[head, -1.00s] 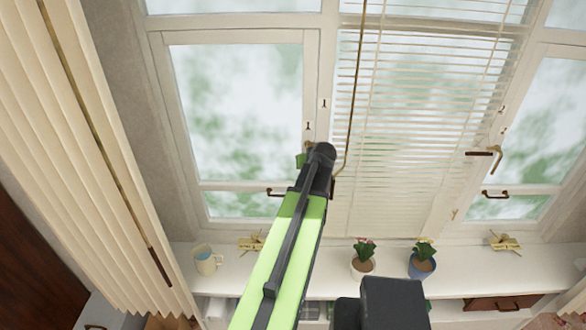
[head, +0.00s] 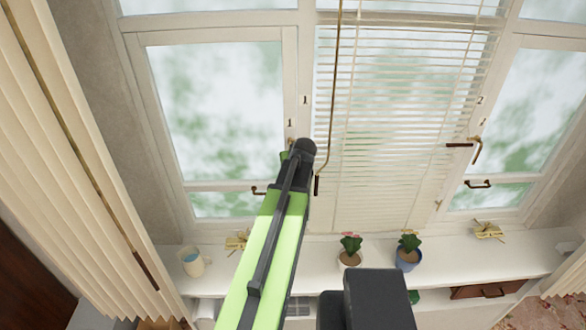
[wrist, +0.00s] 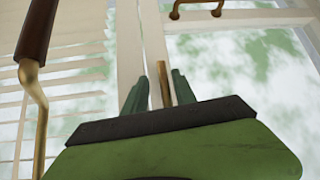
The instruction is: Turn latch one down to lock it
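Latch one is a brass lever at the meeting edge of the left window, below a small "1" label (head: 290,122). Only a small bit of the latch (head: 291,141) shows in the head view; my arm's end hides the rest. In the wrist view the brass lever (wrist: 163,78) stands between the two green fingers of my gripper (wrist: 160,90). The fingers are apart, with a gap visible to the left of the lever; the right finger is close to it, and I cannot tell if they touch. In the head view my gripper (head: 287,154) is at the frame, mostly hidden.
A blind wand with a brown grip (head: 317,185) hangs just right of my gripper; it also shows in the wrist view (wrist: 36,30). A second latch (head: 470,147) is at the right window. A mug (head: 194,262) and potted plants (head: 349,255) stand on the sill.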

